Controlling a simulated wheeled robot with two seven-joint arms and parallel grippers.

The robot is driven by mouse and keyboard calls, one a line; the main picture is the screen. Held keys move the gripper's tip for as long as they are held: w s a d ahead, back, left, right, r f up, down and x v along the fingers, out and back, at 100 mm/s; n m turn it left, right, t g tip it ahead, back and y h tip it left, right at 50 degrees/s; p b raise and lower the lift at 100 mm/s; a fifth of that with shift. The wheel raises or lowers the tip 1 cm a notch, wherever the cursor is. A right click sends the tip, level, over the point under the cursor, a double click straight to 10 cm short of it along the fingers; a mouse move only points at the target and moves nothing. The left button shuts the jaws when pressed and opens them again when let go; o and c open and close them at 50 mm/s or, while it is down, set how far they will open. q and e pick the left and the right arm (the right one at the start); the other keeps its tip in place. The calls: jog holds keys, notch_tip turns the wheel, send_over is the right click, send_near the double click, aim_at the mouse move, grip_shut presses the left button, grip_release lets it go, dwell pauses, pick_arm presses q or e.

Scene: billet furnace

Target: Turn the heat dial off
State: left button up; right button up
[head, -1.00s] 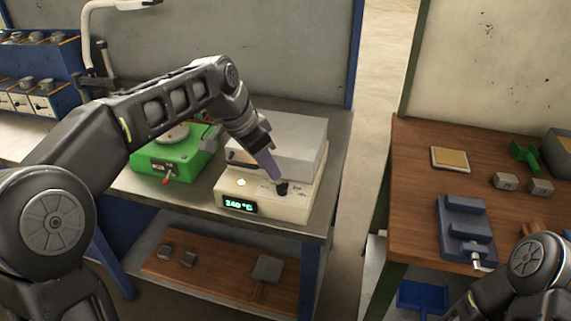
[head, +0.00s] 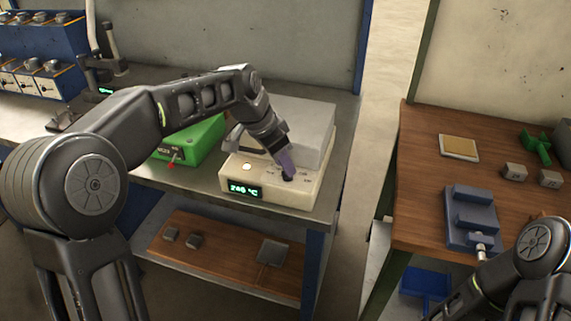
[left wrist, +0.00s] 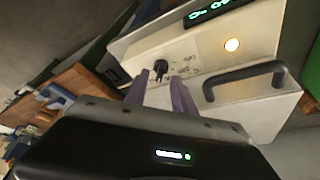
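The heat dial (head: 288,178) is a small black knob on the front panel of the cream furnace (head: 262,196). A green lit display (head: 245,190) and a lit round lamp (head: 247,167) sit to its left. My left gripper (head: 286,163) points down at the dial, its purple fingers right over it. In the left wrist view the two fingers (left wrist: 160,86) are apart, with the dial (left wrist: 160,68) in line with the gap just beyond their tips. I cannot tell whether they touch it. My right arm shows at the lower right, its gripper out of frame.
The furnace's grey top (head: 300,125) and its dark handle (left wrist: 245,80) are close to my left gripper. A green device (head: 190,140) stands left of it on the metal bench. A wooden bench (head: 420,150) with a blue vise (head: 470,215) is at the right.

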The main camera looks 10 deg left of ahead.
pick_arm(q)
jog(key=shift+x, duration=0.9)
jog(key=shift+c, duration=0.4)
grip_shut()
